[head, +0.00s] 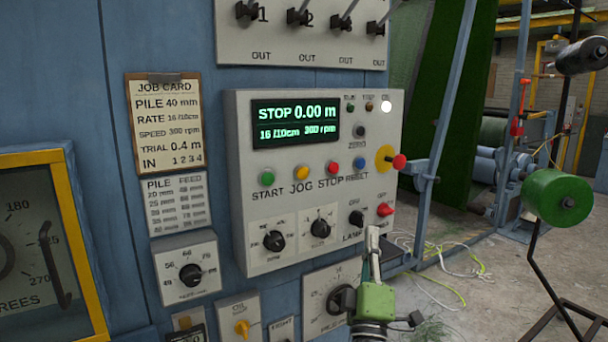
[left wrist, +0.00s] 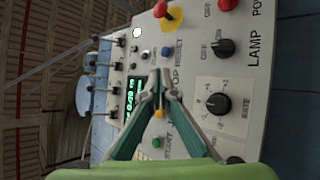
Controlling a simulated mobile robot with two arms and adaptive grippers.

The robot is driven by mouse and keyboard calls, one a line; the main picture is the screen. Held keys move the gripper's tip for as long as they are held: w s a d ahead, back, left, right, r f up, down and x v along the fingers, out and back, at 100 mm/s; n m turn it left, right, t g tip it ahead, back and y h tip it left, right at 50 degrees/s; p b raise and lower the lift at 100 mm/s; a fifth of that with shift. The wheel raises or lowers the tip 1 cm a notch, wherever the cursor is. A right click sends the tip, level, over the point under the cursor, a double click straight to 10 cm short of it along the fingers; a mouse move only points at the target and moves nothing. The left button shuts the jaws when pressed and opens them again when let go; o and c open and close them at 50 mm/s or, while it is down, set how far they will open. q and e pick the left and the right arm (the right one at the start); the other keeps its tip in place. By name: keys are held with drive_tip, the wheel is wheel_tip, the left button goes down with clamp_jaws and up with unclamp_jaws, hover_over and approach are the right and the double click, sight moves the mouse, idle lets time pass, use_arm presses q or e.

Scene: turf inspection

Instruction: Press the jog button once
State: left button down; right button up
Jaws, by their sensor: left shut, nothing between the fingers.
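The jog button (head: 301,173) is a round yellow button on the pale control panel (head: 250,215), between the green start button (head: 267,178) and the red stop button (head: 333,167). The word JOG stands below it. My left gripper (head: 373,236) is shut and empty, in front of the panel's lower right part in the head view. In the left wrist view the yellow jog button (left wrist: 159,113) shows between the finger links, and the shut fingertips (left wrist: 160,76) cover the stop button's place. Whether they touch the panel I cannot tell. My right gripper is not in view.
The display (head: 295,122) reads STOP 0.00 m. A blue reset button (head: 359,163), a red mushroom button on yellow (head: 398,161) and a red knob (head: 385,209) are nearby. Toggle switches (head: 297,18) stand above. A blue frame post (head: 445,100) rises at the right.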

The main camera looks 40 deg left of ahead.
sight(302, 173)
use_arm(q)
drive_tip(key=s+a+r+n+g+y, duration=0.3)
drive_tip(key=s+r+n+y, duration=0.3)
drive_tip(key=r+n, duration=0.3)
wheel_tip(302, 173, up, 2)
drive_tip(key=shift+s+a+g+y, duration=0.2)
drive_tip(key=shift+a+g+y, duration=0.1)
drive_tip(key=shift+a+y, duration=0.45)
drive_tip(key=shift+a, duration=0.15)
drive_tip(key=shift+w+a+b, duration=0.15)
drive_tip(key=shift+w+a, duration=0.4)
drive_tip(key=shift+a, duration=0.8)
drive_tip(key=shift+w+a+b, duration=0.2)
drive_tip(key=shift+w+a, duration=0.4)
drive_tip(key=shift+a, duration=0.75)
drive_tip(key=shift+w+a+b, duration=0.15)
drive_tip(key=shift+w+a, duration=0.4)
drive_tip(key=shift+a, duration=0.8)
drive_tip(key=shift+a, duration=0.1)
drive_tip(key=shift+w+a, duration=0.15)
drive_tip(key=shift+a, duration=0.15)
